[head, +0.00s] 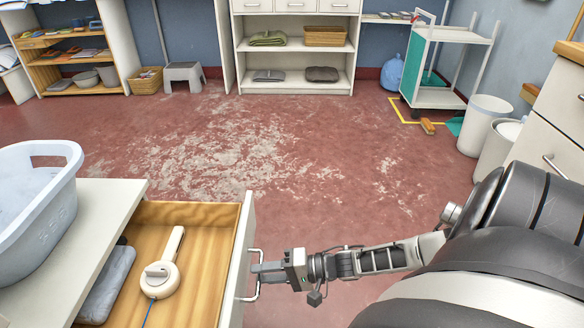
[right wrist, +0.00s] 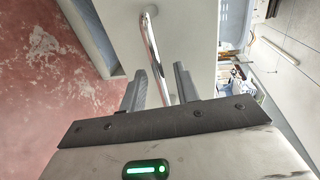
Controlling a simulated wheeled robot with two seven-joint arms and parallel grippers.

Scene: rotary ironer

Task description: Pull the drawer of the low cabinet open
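The drawer (head: 196,214) of the low cabinet (head: 103,199) stands pulled out, its wooden inside in plain view. Its metal bar handle (head: 257,277) is on the white drawer front (head: 238,262). My right gripper (head: 262,271) reaches in from the right at the handle. In the right wrist view the handle bar (right wrist: 152,48) runs between the two fingers of my right gripper (right wrist: 163,72). The fingers are apart, with a gap beside the bar on the right. My left gripper is not in view.
In the drawer lie a cream hand-held device (head: 160,278) and a folded grey cloth (head: 106,283). A pale blue laundry basket (head: 40,225) stands on the cabinet top. The red floor (head: 340,180) beyond the drawer is clear. Shelves, a trolley (head: 433,98) and bins (head: 484,125) stand farther back.

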